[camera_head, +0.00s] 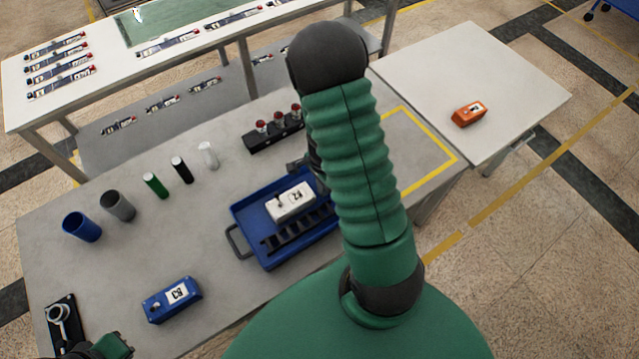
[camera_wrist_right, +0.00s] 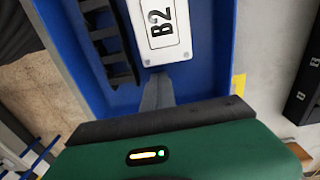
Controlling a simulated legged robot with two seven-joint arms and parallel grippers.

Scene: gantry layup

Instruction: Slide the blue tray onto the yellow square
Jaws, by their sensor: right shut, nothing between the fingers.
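The blue tray (camera_head: 254,222) lies on the grey table, left of the yellow square (camera_head: 457,157), a taped outline at the table's right end. The tray holds a white box marked B2 (camera_head: 290,203) and a black slotted rack (camera_head: 300,234). My right arm hides the tray's right end and part of the square. In the right wrist view, my right gripper (camera_wrist_right: 158,88) is shut and empty at the tray's edge (camera_wrist_right: 217,45), its tips close to the white box; contact is unclear. My left gripper is barely in view at the bottom left (camera_head: 90,350), its fingers unclear.
A blue box marked B3 (camera_head: 172,299) lies in front of the tray. Several cylinders (camera_head: 154,185) stand behind left, and a black holder with red knobs (camera_head: 272,133) behind it. A pale side table (camera_head: 510,75) bears an orange box (camera_head: 468,114). The square's visible part is clear.

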